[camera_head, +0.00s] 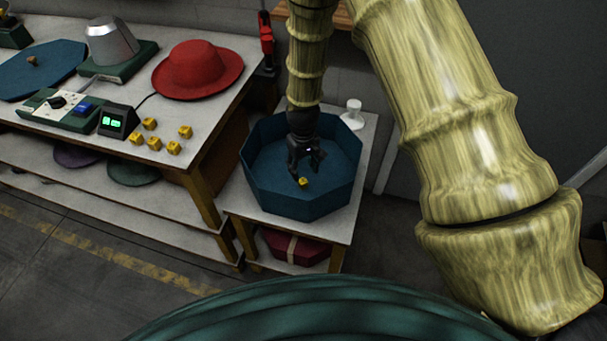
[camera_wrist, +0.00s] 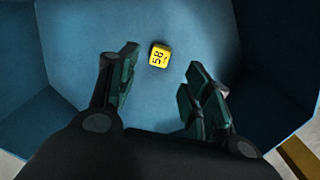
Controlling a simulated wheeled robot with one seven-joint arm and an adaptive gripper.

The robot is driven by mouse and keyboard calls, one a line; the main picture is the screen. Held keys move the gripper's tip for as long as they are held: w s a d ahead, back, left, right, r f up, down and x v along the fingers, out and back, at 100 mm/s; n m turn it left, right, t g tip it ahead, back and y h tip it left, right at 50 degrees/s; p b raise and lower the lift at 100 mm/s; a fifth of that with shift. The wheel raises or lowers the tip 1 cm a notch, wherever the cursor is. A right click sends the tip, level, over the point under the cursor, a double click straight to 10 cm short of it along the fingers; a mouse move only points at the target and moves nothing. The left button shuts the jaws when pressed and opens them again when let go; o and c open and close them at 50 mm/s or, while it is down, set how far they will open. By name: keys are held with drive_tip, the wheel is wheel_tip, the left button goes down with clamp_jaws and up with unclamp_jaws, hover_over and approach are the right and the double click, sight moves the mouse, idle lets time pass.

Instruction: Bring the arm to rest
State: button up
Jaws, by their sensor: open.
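My gripper (camera_head: 304,172) is open and points down inside a blue eight-sided box (camera_head: 253,193) on a small side table. In the wrist view my gripper (camera_wrist: 162,95) shows its two fingers spread wide with nothing between them. A yellow block (camera_head: 303,182) lies on the box floor just below the fingertips. In the wrist view the yellow block (camera_wrist: 160,56), marked "58", lies beyond the fingertips, apart from both.
The workbench (camera_head: 215,122) at left holds a red hat (camera_head: 198,68), a metal hat form (camera_head: 110,42), a control box with a green display (camera_head: 117,121) and several yellow blocks (camera_head: 155,143). A white object (camera_head: 353,110) stands behind the box. A dark red box (camera_head: 296,247) sits below.

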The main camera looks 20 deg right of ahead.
drive_tip(key=shift+r, duration=2.3)
